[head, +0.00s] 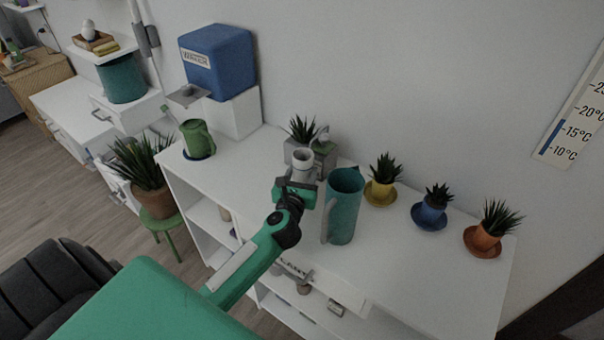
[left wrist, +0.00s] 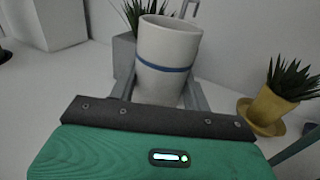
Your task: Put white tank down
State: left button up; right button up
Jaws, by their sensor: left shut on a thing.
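The white tank (left wrist: 168,52) is a white cup-like cylinder with a blue band, upright in the left wrist view. In the head view it shows as a small white cylinder (head: 303,160) near the back of the white desk. My left gripper (head: 297,181) is shut on it, with a finger on each side; the gripper also shows in the left wrist view (left wrist: 158,98). The tank's base is hidden by the gripper, so I cannot tell if it touches the desk top. My right gripper is not in view.
A grey planter (head: 300,152) with a plant stands right behind the tank. A tall teal jug (head: 345,207) is close on the right. Yellow (head: 382,192), blue (head: 430,215) and orange (head: 484,240) pots stand farther right. The desk top (head: 244,176) is clear left of the tank.

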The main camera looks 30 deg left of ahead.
pick_arm(q)
jog(key=o, duration=0.7)
jog(key=shift+f, duration=0.2)
jog(key=o, duration=0.5)
jog(key=shift+c, duration=0.2)
jog(key=shift+r, duration=0.2)
jog(key=b+v, duration=0.1)
jog(key=v, duration=1.1)
jog(key=shift+r, duration=0.1)
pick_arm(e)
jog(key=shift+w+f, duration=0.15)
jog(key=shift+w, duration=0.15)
